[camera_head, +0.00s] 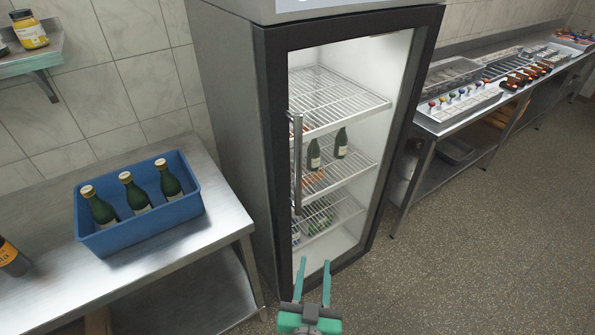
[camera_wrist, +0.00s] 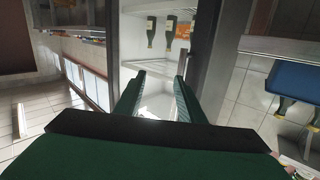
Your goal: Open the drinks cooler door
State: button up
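The drinks cooler (camera_head: 225,120) stands in the middle of the head view. Its glass door (camera_head: 360,60) has a dark frame and looks closed. The door handle (camera_head: 297,165) is an upright grey bar on the left side of the door. My gripper (camera_head: 313,266) is open and empty, with its two green fingers apart, low in front of the door and below the handle. In the wrist view my gripper (camera_wrist: 158,82) points at the glass, and the dark door frame (camera_wrist: 207,60) shows right of the fingers.
A steel table (camera_head: 225,217) with a blue crate (camera_head: 150,230) of green bottles stands left of the cooler. A steel counter (camera_head: 440,125) with trays and small bottles runs along the right. Green bottles (camera_head: 314,153) stand on the cooler's wire shelves. The floor (camera_head: 480,250) at right is clear.

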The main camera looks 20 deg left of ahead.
aim_at(298, 173)
jog(key=w+a+r+n+y, duration=0.1)
jog(key=w+a+r, duration=0.3)
jog(key=r, duration=0.3)
jog(key=w+a+r+n+y, duration=0.1)
jog(key=w+a+r, duration=0.2)
jog(key=w+r, duration=0.25)
jog(key=shift+t, duration=0.3)
jog(key=x, duration=1)
jog(key=shift+s+a+r, duration=0.1)
jog(key=shift+a+r, duration=0.2)
jog(key=shift+r, duration=0.1)
grip_shut()
